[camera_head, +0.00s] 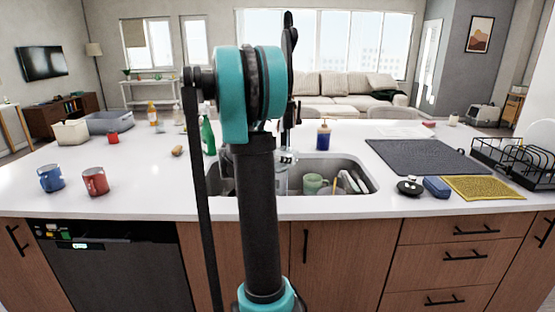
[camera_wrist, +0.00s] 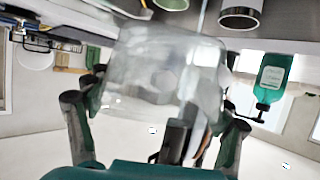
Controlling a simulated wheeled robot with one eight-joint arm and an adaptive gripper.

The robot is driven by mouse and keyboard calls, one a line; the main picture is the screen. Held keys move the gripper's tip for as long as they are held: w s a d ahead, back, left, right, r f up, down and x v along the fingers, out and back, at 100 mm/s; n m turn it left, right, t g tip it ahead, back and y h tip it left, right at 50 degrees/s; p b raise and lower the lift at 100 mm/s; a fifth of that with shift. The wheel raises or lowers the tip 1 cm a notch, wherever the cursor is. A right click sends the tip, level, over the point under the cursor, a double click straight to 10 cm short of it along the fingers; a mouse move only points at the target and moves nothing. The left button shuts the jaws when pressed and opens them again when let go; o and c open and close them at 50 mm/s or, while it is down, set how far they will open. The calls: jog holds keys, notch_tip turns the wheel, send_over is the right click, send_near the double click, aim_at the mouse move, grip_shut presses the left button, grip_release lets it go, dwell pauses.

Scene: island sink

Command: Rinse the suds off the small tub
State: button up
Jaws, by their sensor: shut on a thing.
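The small tub is clear and see-through. In the wrist view the tub (camera_wrist: 160,65) fills the middle, its walls hazy with pale streaks, and I cannot tell suds from reflections. My gripper (camera_wrist: 160,98) is shut on it, with a dark finger on each side. In the head view a clear piece that looks like the tub (camera_head: 287,159) shows just right of my arm, over the left part of the sink (camera_head: 368,184). My arm hides the rest of it, the gripper and most of the tap. A thin pale streak above the tub may be water.
A green mug (camera_head: 314,184) and white dishes (camera_head: 350,182) are in the sink. A blue sponge (camera_head: 436,187), yellow cloth (camera_head: 484,188) and dish rack (camera_head: 520,160) lie right. Red (camera_head: 95,181) and blue (camera_head: 51,178) mugs stand left.

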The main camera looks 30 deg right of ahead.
jog(key=w+d+f, duration=0.1)
jog(key=w+d, duration=0.4)
jog(key=w, duration=0.2)
jog(key=shift+w+f, duration=0.35)
jog(key=shift+f, duration=0.05)
dwell(0.7)
jog(key=shift+s+d, duration=0.35)
jog(key=shift+d, duration=0.05)
jog(key=shift+s+a, duration=0.75)
jog(key=shift+s, duration=0.35)
jog(key=shift+s+a, duration=0.7)
jog(key=shift+s, duration=0.45)
jog(key=shift+s+a, duration=0.75)
jog(key=shift+s, duration=0.35)
